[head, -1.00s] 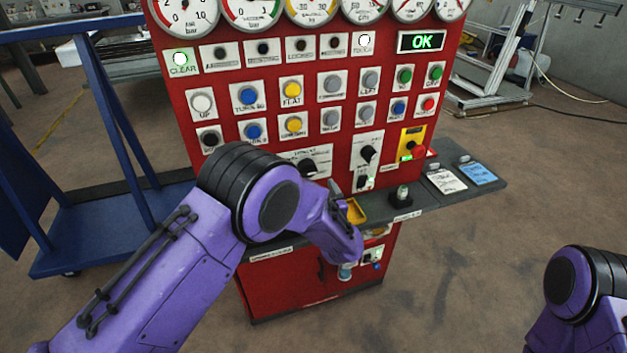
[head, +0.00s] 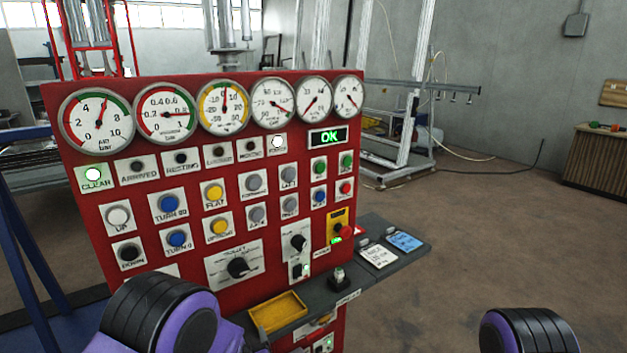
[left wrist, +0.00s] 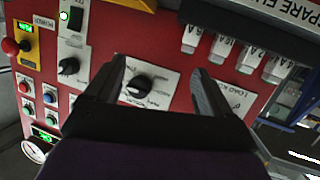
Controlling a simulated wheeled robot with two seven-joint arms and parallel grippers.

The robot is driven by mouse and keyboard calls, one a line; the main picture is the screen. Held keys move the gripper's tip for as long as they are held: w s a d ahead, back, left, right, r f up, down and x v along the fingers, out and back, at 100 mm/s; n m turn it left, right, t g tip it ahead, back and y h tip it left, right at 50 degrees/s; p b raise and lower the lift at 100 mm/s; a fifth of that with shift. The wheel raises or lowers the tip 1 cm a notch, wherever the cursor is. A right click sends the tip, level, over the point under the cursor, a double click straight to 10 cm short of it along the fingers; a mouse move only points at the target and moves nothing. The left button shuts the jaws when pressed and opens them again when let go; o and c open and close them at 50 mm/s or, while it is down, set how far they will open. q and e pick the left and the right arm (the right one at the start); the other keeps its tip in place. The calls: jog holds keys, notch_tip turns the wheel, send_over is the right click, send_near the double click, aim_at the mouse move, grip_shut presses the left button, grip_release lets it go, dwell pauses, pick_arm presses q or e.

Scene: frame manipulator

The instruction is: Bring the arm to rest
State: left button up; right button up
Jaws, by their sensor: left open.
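My left gripper (left wrist: 160,78) shows in the left wrist view with its two dark fingers apart and nothing between them. Beyond the fingers is the red control panel, with a black rotary knob (left wrist: 148,84) seen in the gap; I cannot tell the distance. In the head view, only a black and purple part of my left arm (head: 160,315) shows at the bottom left, in front of the panel (head: 130,270). A black and purple part of my right arm (head: 530,330) shows at the bottom right. My right gripper is out of view.
The panel carries several gauges, buttons and a green "OK" display (head: 328,137). A grey shelf (head: 375,235) juts out from it, with a yellow tray (head: 278,312) and cards. A blue frame (head: 30,230) stands at the left. Open floor (head: 480,240) lies to the right.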

pick_arm(q)
jog(key=s+a+f+g+h+b, duration=0.25)
jog(key=s+a+f, duration=0.35)
jog(key=s+f, duration=0.5)
jog(key=s+a+f+g+b, duration=0.1)
jog(key=s+a+f+g, duration=0.1)
jog(key=s, duration=0.6)
jog(key=s+a+f+n+g, duration=0.1)
jog(key=s+a+f+g, duration=0.1)
jog(key=s, duration=0.7)
jog(key=s+a+f+g+b, duration=0.1)
jog(key=s+a+f+g, duration=0.1)
jog(key=s+f+g, duration=0.2)
jog(key=s+f, duration=0.2)
jog(key=s, duration=0.2)
jog(key=shift+s+a+b, duration=0.3)
jog(key=shift+b, duration=0.05)
jog(key=shift+f+y, duration=0.1)
jog(key=shift+y, duration=0.15)
